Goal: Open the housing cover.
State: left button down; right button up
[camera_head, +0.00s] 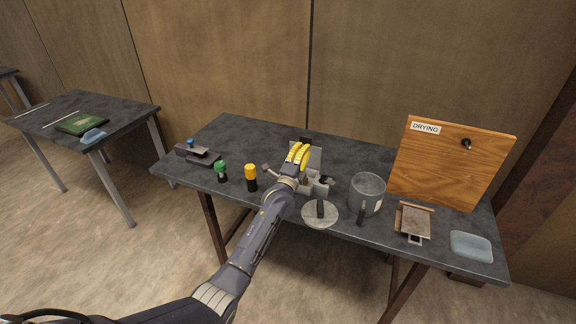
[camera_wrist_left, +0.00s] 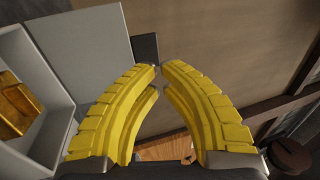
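The housing (camera_head: 311,188) is a light grey box at the middle of the dark table, partly hidden by my left gripper. In the left wrist view its open side (camera_wrist_left: 45,135) shows at the left, with a brass-coloured part inside. A flat grey panel, seemingly the cover (camera_wrist_left: 90,40), stands raised beside the opening; it also shows behind my fingers in the head view (camera_head: 315,159). A dark tab (camera_wrist_left: 146,48) is at its edge. My left gripper (camera_head: 301,145) has yellow fingers with tips together and nothing visible between them, close by the panel. My right gripper is out of view.
Yellow-topped (camera_head: 251,176) and green-topped (camera_head: 221,170) tools stand left. A wooden "DRYING" board (camera_head: 450,165) rises at right. The back left tabletop is clear.

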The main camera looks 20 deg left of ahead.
pick_arm(q)
jog(key=s+a, duration=0.1)
jog(key=s, duration=0.9)
jog(key=s+a+f+n+g+y, duration=0.1)
jog(key=s+f+n+g, duration=0.25)
jog(key=s+f, duration=0.65)
jog(key=s+a+f+n+g+y, duration=0.15)
jog(key=s+f+g, duration=0.35)
jog(key=s+f, duration=0.5)
jog(key=s+a+r+n+g+y, duration=0.1)
jog(key=s+a+n+g+y, duration=0.25)
jog(key=s, duration=0.85)
jog(key=s+a+r+n+g+y, duration=0.15)
jog(key=s+a+n, duration=0.4)
jog(key=s, duration=0.75)
jog(key=s+d+f+m+g+h, duration=0.1)
jog(key=s+d+f+g+h, duration=0.1)
jog(key=f, duration=1.5)
jog(key=s+d+f+g+h, duration=0.1)
jog(key=s+d+f+h, duration=0.15)
jog(key=f, duration=1.45)
jog(key=s+f+n+g, duration=0.2)
jog(key=s+f+g, duration=0.1)
jog(key=s+f, duration=1.5)
jog(key=shift+s+f+n, duration=0.3)
jog(key=shift+s+f, duration=0.1)
jog(key=shift+s, duration=0.55)
